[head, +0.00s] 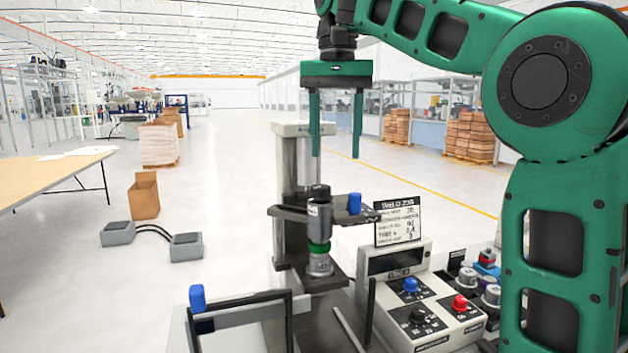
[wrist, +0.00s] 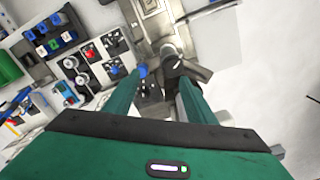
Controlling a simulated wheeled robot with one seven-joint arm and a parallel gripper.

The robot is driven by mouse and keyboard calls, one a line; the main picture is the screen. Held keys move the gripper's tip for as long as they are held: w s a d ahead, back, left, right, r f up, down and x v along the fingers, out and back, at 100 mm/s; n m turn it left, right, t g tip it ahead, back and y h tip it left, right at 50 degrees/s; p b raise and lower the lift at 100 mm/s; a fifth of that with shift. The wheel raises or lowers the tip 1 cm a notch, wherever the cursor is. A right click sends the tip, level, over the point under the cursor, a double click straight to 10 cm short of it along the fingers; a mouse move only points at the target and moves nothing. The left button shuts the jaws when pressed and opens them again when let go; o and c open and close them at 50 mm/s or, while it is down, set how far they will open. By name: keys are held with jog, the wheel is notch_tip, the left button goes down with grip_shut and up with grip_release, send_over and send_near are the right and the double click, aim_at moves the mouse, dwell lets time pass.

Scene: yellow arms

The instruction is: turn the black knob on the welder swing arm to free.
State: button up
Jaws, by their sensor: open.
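The welder stand (head: 292,165) has a dark swing arm (head: 288,213) with a blue-capped handle (head: 354,203) at its right end. A black knob (head: 417,315) sits on the front left of the control box (head: 440,270), beside a red knob and below a blue knob. I cannot read its labels. My gripper (head: 336,152) points down, open and empty, above and apart from the swing arm. In the wrist view my gripper (wrist: 158,79) has the blue-capped handle between or just beyond its fingers.
A sign (head: 398,222) stands behind the control box. A black handle frame with a blue cap (head: 197,298) is at the front left. Several small parts (head: 487,262) crowd the bench right of the box. A foot pedal (head: 118,233) and carton (head: 144,195) are on the floor.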

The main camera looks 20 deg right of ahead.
aim_at(320, 186)
notch_tip(320, 186, up, 3)
jog(key=w+a, duration=0.2)
jog(key=f, duration=1)
jog(key=shift+s+a+f, duration=0.25)
jog(key=shift+f, duration=0.1)
jog(key=c, duration=1)
